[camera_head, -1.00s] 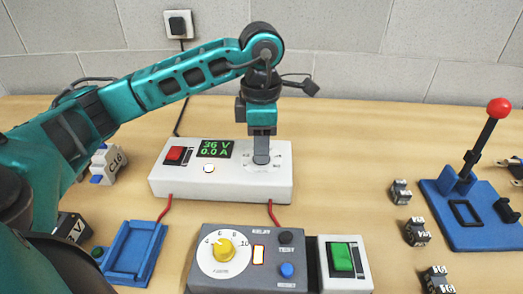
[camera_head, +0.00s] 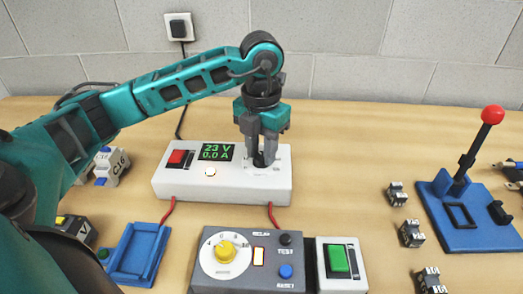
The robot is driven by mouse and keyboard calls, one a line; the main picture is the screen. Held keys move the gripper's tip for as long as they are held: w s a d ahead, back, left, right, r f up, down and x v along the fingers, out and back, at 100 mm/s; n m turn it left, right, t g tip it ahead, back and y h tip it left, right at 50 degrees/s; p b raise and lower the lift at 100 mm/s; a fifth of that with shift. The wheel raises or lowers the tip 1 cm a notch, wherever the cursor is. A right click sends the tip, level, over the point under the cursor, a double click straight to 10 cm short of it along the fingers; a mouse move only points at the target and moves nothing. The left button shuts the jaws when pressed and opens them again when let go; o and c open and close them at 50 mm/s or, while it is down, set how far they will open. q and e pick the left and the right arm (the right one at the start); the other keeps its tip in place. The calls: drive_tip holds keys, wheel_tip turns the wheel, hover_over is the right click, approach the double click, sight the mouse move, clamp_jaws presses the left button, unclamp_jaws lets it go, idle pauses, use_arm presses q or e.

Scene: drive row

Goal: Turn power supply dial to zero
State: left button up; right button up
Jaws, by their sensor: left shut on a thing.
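The white power supply box (camera_head: 225,189) stands in the middle of the table. Its green display (camera_head: 216,152) reads 23 V and 0.0 A. A red rocker switch (camera_head: 178,158) sits at its left and a lit round lamp (camera_head: 210,172) below the display. My left gripper (camera_head: 262,160) points down over the box's right side and is shut on the dark dial (camera_head: 260,161), which is mostly hidden by the fingers. My right gripper is not in view.
A grey relay tester (camera_head: 248,244) with a yellow knob and a box with a green switch (camera_head: 338,260) stand in front. A blue tray (camera_head: 137,250) lies front left. A blue lever stand (camera_head: 465,218) with a red ball is at right, beside several small modules (camera_head: 411,233).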

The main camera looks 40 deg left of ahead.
sight(261, 155)
use_arm(q)
drive_tip(key=n, duration=0.2)
drive_tip(key=shift+r+n+p, duration=0.15)
drive_tip(key=shift+n+p, duration=0.2)
drive_tip(key=shift+n, duration=0.05)
drive_tip(key=n+p, duration=0.1)
drive_tip(key=n, duration=0.4)
drive_tip(key=shift+p, duration=0.3)
drive_tip(key=o, duration=0.3)
drive_tip(key=shift+n, duration=0.7)
drive_tip(key=o, duration=0.4)
drive_tip(key=shift+w+a, duration=0.1)
drive_tip(key=shift+c, duration=0.2)
drive_tip(key=o, duration=0.9)
drive_tip(key=shift+r+p, duration=1.9)
drive_tip(key=shift+r, duration=0.45)
drive_tip(key=shift+r+p, duration=0.3)
drive_tip(key=shift+r, duration=0.75)
